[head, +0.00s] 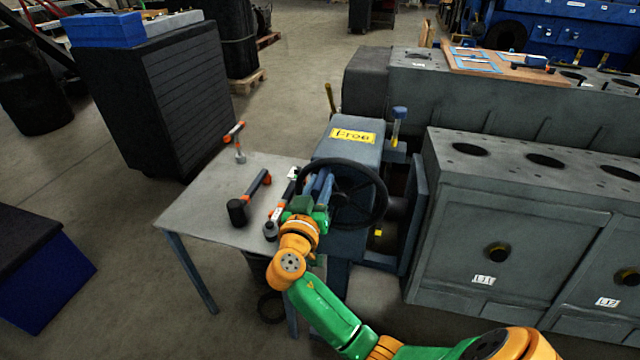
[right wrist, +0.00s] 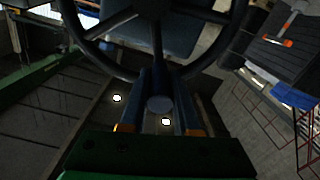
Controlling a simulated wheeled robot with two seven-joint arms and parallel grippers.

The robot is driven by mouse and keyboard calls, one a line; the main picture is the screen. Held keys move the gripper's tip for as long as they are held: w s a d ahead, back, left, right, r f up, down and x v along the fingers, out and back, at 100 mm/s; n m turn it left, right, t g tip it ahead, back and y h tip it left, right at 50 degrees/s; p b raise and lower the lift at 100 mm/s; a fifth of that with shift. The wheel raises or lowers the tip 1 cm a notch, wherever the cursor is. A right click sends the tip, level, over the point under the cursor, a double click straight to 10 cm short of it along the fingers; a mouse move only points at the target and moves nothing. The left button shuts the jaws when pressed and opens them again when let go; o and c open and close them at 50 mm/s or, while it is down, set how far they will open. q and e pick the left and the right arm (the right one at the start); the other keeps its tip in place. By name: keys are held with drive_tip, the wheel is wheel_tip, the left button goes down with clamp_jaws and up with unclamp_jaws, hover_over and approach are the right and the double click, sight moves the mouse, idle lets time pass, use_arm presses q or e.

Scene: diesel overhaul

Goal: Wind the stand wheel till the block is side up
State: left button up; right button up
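The dark stand wheel (head: 358,193) is on the near side of the grey stand head (head: 350,143), which bears a yellow label that seems to read "Free". The grey block (head: 515,235) is to the right of the stand, its face with round bores up and its labelled side toward me. My right gripper (head: 318,188) is at the wheel's left rim. In the right wrist view, its two fingers (right wrist: 162,95) flank a round handle end (right wrist: 160,104) beside the rim; firm contact is unclear. My left gripper is not in view.
A grey table (head: 197,195) left of the stand carries a black-headed mallet (head: 246,200) and other orange-marked tools. A blue-handled pin (head: 399,122) stands on the stand's right. Another long grey block (head: 480,98) lies behind. The floor at left is partly clear, between dark cabinets.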

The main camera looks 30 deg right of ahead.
clamp_jaws()
drive_tip(key=shift+f, duration=0.1)
idle(0.9)
